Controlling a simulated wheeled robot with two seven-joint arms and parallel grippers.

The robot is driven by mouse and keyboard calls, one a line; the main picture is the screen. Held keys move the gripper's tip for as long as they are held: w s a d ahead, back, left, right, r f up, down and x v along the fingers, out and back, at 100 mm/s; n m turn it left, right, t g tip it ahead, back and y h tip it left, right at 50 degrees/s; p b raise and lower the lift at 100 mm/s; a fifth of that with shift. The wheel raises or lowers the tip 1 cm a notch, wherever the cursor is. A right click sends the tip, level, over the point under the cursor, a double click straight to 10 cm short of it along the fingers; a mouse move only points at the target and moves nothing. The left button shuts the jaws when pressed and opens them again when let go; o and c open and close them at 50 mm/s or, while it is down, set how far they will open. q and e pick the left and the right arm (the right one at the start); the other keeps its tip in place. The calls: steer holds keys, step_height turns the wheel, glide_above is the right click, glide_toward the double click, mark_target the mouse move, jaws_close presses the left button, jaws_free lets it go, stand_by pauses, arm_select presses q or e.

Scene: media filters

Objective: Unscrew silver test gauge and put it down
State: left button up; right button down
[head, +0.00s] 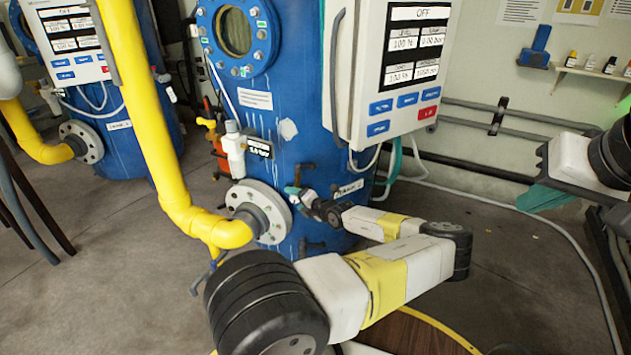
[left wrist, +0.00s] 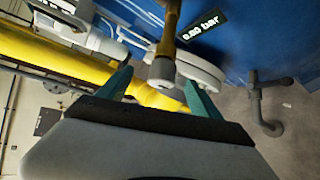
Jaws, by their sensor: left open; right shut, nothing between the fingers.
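I cannot tell which part is the silver gauge body. My left gripper (head: 296,192) is low in front of the tank, right of the pipe flange (head: 258,210). In the left wrist view its teal fingers (left wrist: 158,92) are apart. A grey-and-brass cylindrical fitting (left wrist: 164,62) shows in line with the gap, with no clear contact. My right gripper (head: 545,198) is shut and empty at the right, away from the tank.
The yellow pipe (head: 150,110) runs down to the flange, left of my left gripper. A white control box (head: 390,75) hangs on the tank above my left arm. A shelf with small bottles (head: 590,70) is on the right wall.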

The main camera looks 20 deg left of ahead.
arm_select(q)
steer(key=shift+s+d, duration=0.35)
steer(key=shift+s, duration=0.5)
steer(key=shift+s+d, duration=0.3)
steer(key=shift+s, duration=0.5)
steer(key=m+t+y, duration=0.2)
steer(key=m+t, duration=0.2)
steer(key=m, duration=0.2)
steer(key=f+m+t+y, duration=0.1)
steer(key=m+t+y, duration=0.1)
steer(key=m, duration=0.4)
steer(key=m+t+y, duration=0.2)
steer(key=m+t, duration=0.3)
steer(key=shift+a+f+m+t, duration=0.1)
steer(key=shift+f+m+t, duration=0.05)
steer(key=shift+m+t, duration=0.2)
